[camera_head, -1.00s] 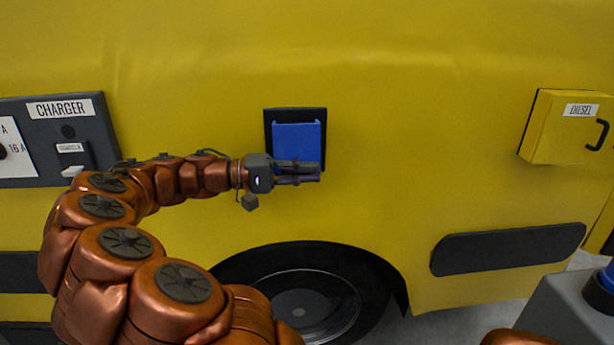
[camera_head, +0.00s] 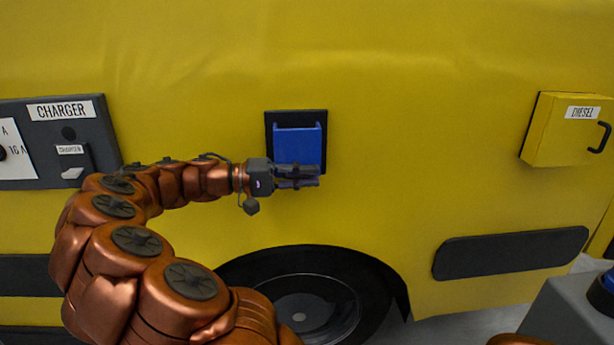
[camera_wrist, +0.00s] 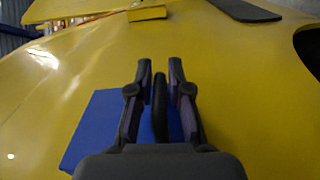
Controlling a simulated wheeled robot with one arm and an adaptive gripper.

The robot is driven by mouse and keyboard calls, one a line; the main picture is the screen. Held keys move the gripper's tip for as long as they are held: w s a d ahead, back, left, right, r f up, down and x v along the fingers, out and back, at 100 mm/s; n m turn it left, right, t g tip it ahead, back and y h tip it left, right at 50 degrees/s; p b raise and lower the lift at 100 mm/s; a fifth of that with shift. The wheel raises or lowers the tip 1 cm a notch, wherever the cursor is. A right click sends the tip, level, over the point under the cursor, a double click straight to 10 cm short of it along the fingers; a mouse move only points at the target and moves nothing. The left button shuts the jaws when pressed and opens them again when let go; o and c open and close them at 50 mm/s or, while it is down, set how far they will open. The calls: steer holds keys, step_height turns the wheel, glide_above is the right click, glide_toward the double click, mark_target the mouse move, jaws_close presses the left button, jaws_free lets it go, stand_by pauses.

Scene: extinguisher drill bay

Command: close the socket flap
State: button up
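The socket flap (camera_head: 298,138) is a blue panel on a dark square plate (camera_head: 296,113) in the vehicle's yellow side. It appears to stand out from the plate, but its exact angle is unclear. My gripper (camera_head: 317,176) comes from the left, its fingers pointing right across the flap's lower edge and hiding part of it. In the wrist view, my gripper (camera_wrist: 160,68) has two dark fingers with a dark bar between them, and the blue flap (camera_wrist: 92,130) shows behind and left. I cannot tell whether they touch. No object is seen held.
A charger panel (camera_head: 98,130) is at the left and a yellow diesel box (camera_head: 562,130) juts out at the right. A wheel (camera_head: 305,300) is below the flap. The yellow wall right of the flap is clear.

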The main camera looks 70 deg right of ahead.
steer(key=shift+o, duration=1.4)
steer(key=v, duration=0.7)
steer(key=shift+w, duration=0.15)
steer(key=shift+a, duration=0.2)
